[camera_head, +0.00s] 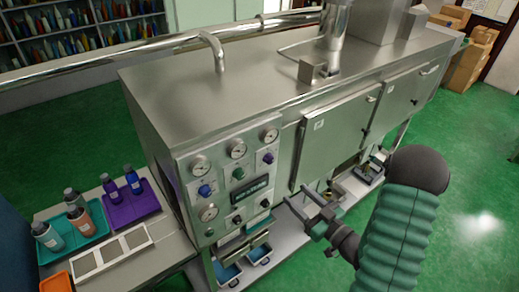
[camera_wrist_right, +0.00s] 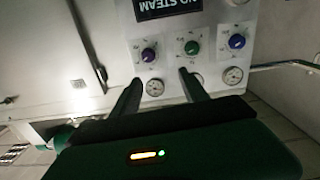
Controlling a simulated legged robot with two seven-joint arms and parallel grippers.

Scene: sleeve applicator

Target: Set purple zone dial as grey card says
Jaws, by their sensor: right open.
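The purple dial (camera_head: 268,158) is the rightmost of three coloured dials on the steel machine's front panel. In the wrist view, turned upside down, the purple dial (camera_wrist_right: 149,55) is at the left of the row. My right gripper (camera_head: 306,214) is in front of the machine, right of and below the panel in the head view. It is open and empty; in the wrist view its fingers (camera_wrist_right: 160,78) point towards the panel, apart from the dial. The dial's setting is too small to read. I cannot make out a grey card. My left gripper is not in view.
A green dial (camera_head: 238,173) and a blue dial (camera_head: 205,190) share the row, with gauges above and a dark display (camera_head: 248,190) below. Green floor is open at right.

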